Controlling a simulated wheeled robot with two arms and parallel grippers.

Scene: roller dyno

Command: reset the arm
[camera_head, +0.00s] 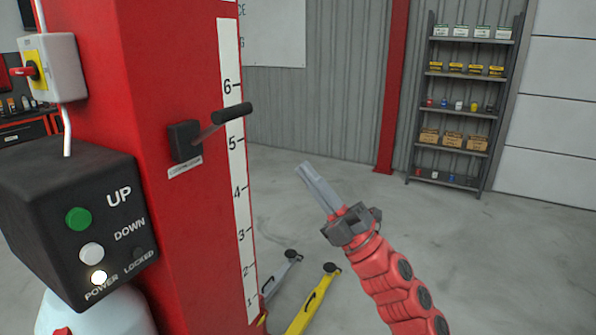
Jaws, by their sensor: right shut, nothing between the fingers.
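My right gripper (318,188) is shut and empty, at the end of my red arm (393,285) that comes in from the lower right. Its grey fingers point up and to the left, over the floor in the picture. It appears apart from the red column (180,80) to its left. My left gripper is not in view.
The column carries a lever with a black grip (232,113), a numbered white scale (239,190) and a black control box (75,220). Yellow (312,305) and grey (281,272) lift arms lie low. A stocked shelf (462,100) stands behind; grey floor is open around it.

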